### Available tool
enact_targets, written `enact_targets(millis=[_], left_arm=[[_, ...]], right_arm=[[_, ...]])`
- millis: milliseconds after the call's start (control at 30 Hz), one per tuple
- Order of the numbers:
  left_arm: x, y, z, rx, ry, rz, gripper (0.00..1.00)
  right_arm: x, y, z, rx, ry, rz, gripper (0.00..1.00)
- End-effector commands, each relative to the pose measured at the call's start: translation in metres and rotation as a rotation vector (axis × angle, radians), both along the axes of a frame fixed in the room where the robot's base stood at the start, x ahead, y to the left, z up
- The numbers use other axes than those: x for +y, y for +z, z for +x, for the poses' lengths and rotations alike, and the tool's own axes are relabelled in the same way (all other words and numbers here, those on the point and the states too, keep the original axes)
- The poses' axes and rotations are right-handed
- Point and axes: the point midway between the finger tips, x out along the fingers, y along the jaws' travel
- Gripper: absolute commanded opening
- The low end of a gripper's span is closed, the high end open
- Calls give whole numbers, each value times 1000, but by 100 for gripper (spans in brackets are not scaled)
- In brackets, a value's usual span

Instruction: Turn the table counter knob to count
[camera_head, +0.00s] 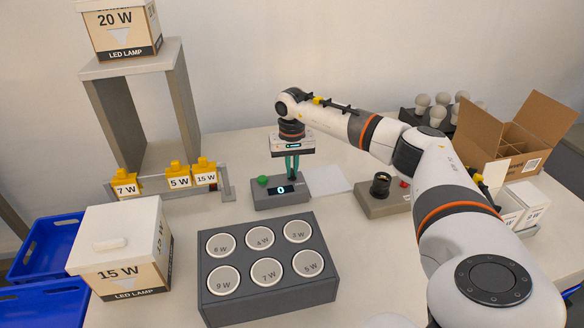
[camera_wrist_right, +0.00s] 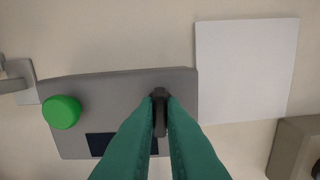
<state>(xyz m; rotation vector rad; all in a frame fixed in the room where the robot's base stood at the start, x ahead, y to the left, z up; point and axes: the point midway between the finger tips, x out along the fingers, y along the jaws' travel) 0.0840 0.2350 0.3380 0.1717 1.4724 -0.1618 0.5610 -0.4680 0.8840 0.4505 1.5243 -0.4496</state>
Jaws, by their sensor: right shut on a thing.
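The table counter (camera_head: 283,198) is a grey box with a green button (camera_head: 262,181) on its left and a small display reading 0 (camera_head: 281,189). In the right wrist view the counter (camera_wrist_right: 90,88) shows from above, with the green button (camera_wrist_right: 62,112) at left and the dark display partly covered. My right gripper (camera_head: 291,170) points down over the counter's right part. Its green fingers (camera_wrist_right: 160,110) are shut on the dark knob (camera_wrist_right: 159,94). The knob is largely hidden in the head view. My left gripper is not in view.
A dark grey block with several labelled round wells (camera_head: 270,305) stands in front of the counter. A white sheet (camera_head: 325,180) lies right of it, then a lamp socket base (camera_head: 383,203). A 15 W box (camera_head: 120,245) stands left; an open carton (camera_head: 505,140) stands right.

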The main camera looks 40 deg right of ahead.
Motion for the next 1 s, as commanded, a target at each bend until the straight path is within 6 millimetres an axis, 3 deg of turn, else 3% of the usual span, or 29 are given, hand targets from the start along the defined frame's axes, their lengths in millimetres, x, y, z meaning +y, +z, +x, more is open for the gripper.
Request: enact_targets(millis=[733, 767, 867, 1000], left_arm=[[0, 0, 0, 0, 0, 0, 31], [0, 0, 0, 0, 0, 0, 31], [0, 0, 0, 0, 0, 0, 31], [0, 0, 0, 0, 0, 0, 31]], right_arm=[[0, 2, 1, -3, 87, -1, 0], [0, 2, 1, -3, 87, -1, 14], [0, 1, 1, -2, 87, 0, 30], [0, 1, 0, -2, 86, -1, 31]])
